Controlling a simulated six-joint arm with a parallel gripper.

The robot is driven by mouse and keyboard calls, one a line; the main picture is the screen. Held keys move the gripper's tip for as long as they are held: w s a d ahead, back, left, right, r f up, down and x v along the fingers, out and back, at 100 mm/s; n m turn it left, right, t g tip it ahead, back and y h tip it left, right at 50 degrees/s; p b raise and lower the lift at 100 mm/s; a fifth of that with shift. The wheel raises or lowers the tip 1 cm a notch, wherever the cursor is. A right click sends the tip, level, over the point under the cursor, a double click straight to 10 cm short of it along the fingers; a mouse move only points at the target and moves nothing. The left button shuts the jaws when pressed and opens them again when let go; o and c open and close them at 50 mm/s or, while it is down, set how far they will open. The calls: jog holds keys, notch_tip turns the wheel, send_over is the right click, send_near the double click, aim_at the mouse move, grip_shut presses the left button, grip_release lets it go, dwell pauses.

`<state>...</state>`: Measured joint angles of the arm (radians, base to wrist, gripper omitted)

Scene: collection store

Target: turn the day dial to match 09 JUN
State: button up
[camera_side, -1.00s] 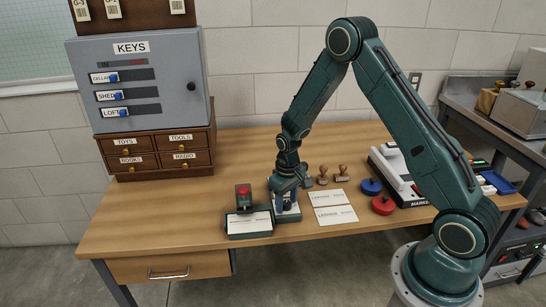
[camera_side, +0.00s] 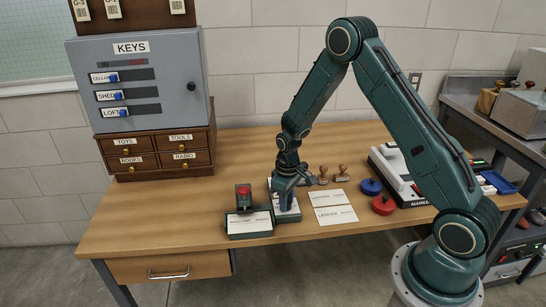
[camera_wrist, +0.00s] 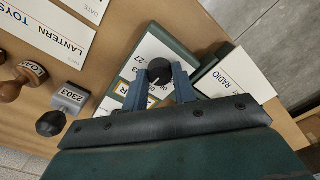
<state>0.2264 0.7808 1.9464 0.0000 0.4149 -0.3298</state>
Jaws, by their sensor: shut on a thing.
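In the wrist view a white-faced dial unit (camera_wrist: 146,60) in a dark green housing has a round black knob (camera_wrist: 159,70) with a white mark. Printed numbers, including 03 and 27, show on its face. My gripper (camera_wrist: 161,84) has its blue fingers on either side of the knob, shut on it. A small framed window on the face is partly covered by a finger, and its text cannot be read fully. In the side view my gripper (camera_side: 287,198) points down onto the dial unit (camera_side: 290,217) and hides the knob.
Left of the dial unit stands a stamp block with a red top (camera_side: 243,192) and a green-edged card holder (camera_side: 250,224). Wooden stamps (camera_side: 341,173), white cards (camera_side: 335,214) and red and blue pads (camera_side: 383,205) lie to the right. The table front is clear.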

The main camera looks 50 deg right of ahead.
jog(key=shift+n, duration=1.8)
jog(key=o, duration=1)
jog(key=shift+r, duration=0.1)
notch_tip(320, 180, up, 14)
